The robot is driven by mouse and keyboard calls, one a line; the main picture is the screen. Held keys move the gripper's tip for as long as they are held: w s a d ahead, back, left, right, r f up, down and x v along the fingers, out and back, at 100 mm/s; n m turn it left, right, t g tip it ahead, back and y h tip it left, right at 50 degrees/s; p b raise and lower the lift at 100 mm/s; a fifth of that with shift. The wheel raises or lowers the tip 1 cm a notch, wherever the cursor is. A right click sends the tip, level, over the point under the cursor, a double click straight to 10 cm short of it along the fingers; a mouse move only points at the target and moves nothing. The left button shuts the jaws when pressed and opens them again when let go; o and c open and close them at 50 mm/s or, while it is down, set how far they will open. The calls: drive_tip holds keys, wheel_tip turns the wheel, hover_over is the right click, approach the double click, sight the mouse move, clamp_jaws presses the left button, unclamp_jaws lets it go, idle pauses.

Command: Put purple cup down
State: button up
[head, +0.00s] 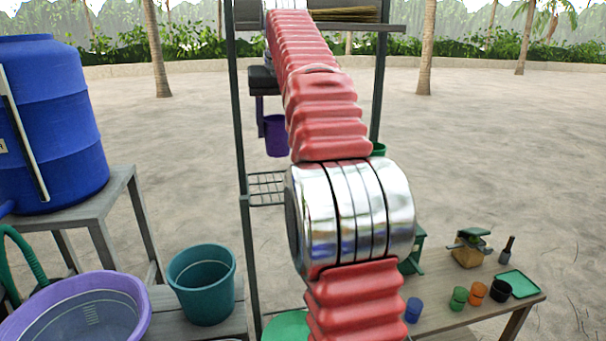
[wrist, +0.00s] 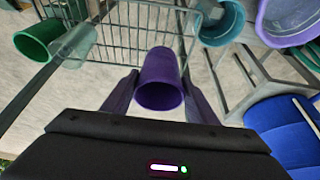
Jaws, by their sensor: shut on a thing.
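The purple cup (head: 276,137) hangs below the dark end of my arm in the head view, left of the red arm sleeve. In the wrist view the purple cup (wrist: 160,68) sits between the two fingers of my gripper (wrist: 161,98), with its open mouth toward the camera. My gripper is shut on the cup. In the head view the cup appears above the wire shelf (head: 267,188) of a green metal rack, apart from it. The wire rack (wrist: 128,28) shows behind the cup in the wrist view.
A green cup (wrist: 38,38) and a clear cup (wrist: 76,44) are at the rack's left in the wrist view. A teal bucket (head: 203,284), purple tub (head: 135,290) and blue barrel (head: 55,120) stand left. Small cups sit on the right table (head: 440,318).

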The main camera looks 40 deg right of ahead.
sight(279, 149)
drive_tip(key=shift+f, duration=2.95)
drive_tip(key=shift+f, duration=1.9)
drive_tip(key=shift+f, duration=0.1)
drive_tip(key=o, duration=1)
drive_tip(key=shift+o, duration=0.2)
drive_tip(key=v, duration=1.2)
drive_tip(key=shift+a, duration=0.15)
